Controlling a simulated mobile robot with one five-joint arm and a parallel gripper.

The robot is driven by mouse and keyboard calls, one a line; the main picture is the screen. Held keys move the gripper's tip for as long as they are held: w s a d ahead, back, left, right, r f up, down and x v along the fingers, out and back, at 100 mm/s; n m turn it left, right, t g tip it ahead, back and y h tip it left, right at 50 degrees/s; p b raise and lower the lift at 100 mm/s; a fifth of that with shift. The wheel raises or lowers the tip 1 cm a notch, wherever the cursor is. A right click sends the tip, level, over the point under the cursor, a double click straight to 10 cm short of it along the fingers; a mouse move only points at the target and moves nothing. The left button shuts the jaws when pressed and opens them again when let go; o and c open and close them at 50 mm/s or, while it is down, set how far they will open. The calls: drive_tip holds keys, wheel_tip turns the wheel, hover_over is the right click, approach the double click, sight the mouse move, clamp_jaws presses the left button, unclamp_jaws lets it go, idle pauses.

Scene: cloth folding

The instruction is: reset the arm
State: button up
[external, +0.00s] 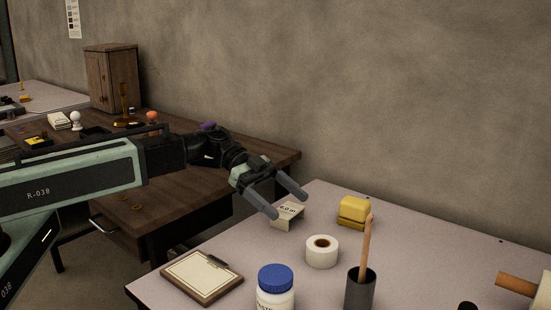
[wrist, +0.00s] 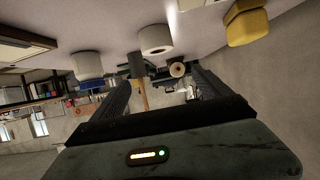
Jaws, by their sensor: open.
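My arm, a long pale green link marked R-038, reaches from the left in the external view. My gripper (external: 283,202) is at its end, above the left part of the light table (external: 430,270). Its two grey fingers are spread apart with nothing between them. In the wrist view my gripper (wrist: 158,90) shows its two dark fingers apart, and the table appears upside down at the top. No cloth can be made out in either view.
Near the gripper stand a folded card (external: 288,216), a yellow block (external: 354,211), a tape roll (external: 322,251), a dark cup (external: 360,291) with a wooden handle, a blue-lidded jar (external: 276,283) and a clipboard (external: 202,276). A brown desk (external: 200,185) and wooden cabinet (external: 112,78) stand behind.

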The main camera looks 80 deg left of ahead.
idle(0.3)
drive_tip(key=s+d+r+m+g+p, duration=0.1)
drive_tip(key=d+r+g+p, duration=0.1)
drive_tip(key=d+p, duration=0.2)
drive_tip(key=s+d+r+m+g+p, duration=0.1)
drive_tip(key=d+r+p, duration=0.2)
drive_tip(key=d, duration=0.8)
drive_tip(key=s+d+r+m+g+p, duration=0.1)
drive_tip(key=d+r+g+p, duration=0.1)
drive_tip(key=d+p, duration=0.5)
drive_tip(key=shift+s+d+r+g, duration=0.25)
drive_tip(key=shift+s+d+g, duration=0.05)
drive_tip(key=shift+s+d, duration=0.1)
drive_tip(key=s+d+f+n+g+y+p, duration=0.2)
drive_tip(key=s+n+g+y+p, duration=0.15)
drive_tip(key=s+y, duration=0.2)
drive_tip(key=s+a+f+n+y, duration=0.2)
drive_tip(key=s+a+n+y, duration=0.2)
drive_tip(key=a+n, duration=0.4)
drive_tip(key=shift+s+a+f, duration=0.4)
drive_tip(key=shift+s+a, duration=0.1)
drive_tip(key=shift+s, duration=0.05)
drive_tip(key=shift+n, duration=0.25)
